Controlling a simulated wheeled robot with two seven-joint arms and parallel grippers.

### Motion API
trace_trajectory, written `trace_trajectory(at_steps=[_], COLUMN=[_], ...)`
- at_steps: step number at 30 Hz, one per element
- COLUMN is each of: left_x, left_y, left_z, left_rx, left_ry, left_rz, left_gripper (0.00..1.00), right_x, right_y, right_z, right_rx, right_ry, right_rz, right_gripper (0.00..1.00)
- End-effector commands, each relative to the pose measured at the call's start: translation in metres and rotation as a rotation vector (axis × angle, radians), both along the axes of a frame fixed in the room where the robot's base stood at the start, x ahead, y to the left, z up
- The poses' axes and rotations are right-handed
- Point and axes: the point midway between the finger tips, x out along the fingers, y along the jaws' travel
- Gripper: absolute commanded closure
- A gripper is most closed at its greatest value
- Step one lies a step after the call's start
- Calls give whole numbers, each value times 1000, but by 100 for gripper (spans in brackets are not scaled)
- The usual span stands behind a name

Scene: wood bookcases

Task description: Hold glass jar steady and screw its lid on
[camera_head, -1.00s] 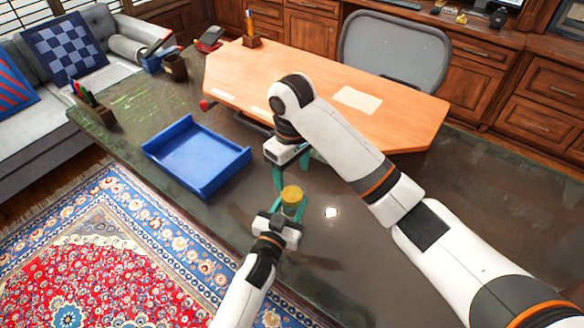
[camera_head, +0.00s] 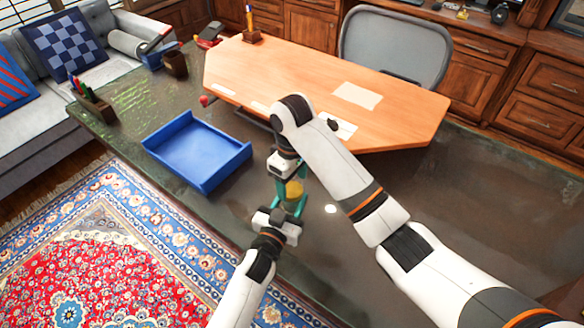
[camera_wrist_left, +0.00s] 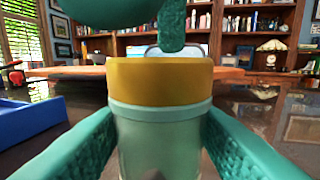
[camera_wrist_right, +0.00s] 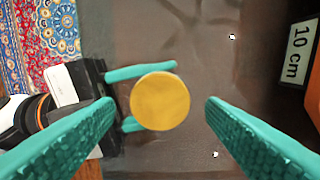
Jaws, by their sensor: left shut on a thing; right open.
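The glass jar (camera_wrist_left: 160,145) stands upright between the fingers of my left gripper (camera_head: 288,204), which is shut on its sides. The yellow lid (camera_wrist_left: 160,82) sits level on top of the jar; how far it is threaded cannot be seen. My right gripper (camera_wrist_right: 161,103) is open and points down above the jar. In the right wrist view the round lid (camera_wrist_right: 160,101) lies between its fingers, with a gap on each side. In the left wrist view a right finger (camera_wrist_left: 172,27) hangs just above and behind the lid. In the head view the lid (camera_head: 294,189) is partly hidden.
A blue tray (camera_head: 197,152) lies on the dark desk (camera_head: 345,240) left of the grippers. A raised wooden desktop (camera_head: 300,75) stands behind them. A "10 cm" marker (camera_wrist_right: 298,52) shows in the right wrist view. The desk to the right of the jar is clear.

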Motion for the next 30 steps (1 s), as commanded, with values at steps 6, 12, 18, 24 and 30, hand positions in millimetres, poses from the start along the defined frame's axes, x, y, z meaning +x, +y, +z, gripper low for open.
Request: trace_trajectory(at_steps=[6,12,18,24,30], left_x=[0,0,0,0,0], left_y=[0,0,0,0,0], left_z=[0,0,0,0,0], left_rx=[0,0,0,0,0], left_ry=[1,1,1,1,1], left_rz=[0,0,0,0,0], left_gripper=[100,100,100,100,100], right_x=[0,0,0,0,0], right_y=[0,0,0,0,0], right_z=[-23,-28,-27,-27,-27], right_rx=[0,-1,0,1,1], right_ry=[0,-1,0,-1,-1], right_rz=[1,1,1,0,-6], right_gripper=[35,35,40,73,80])
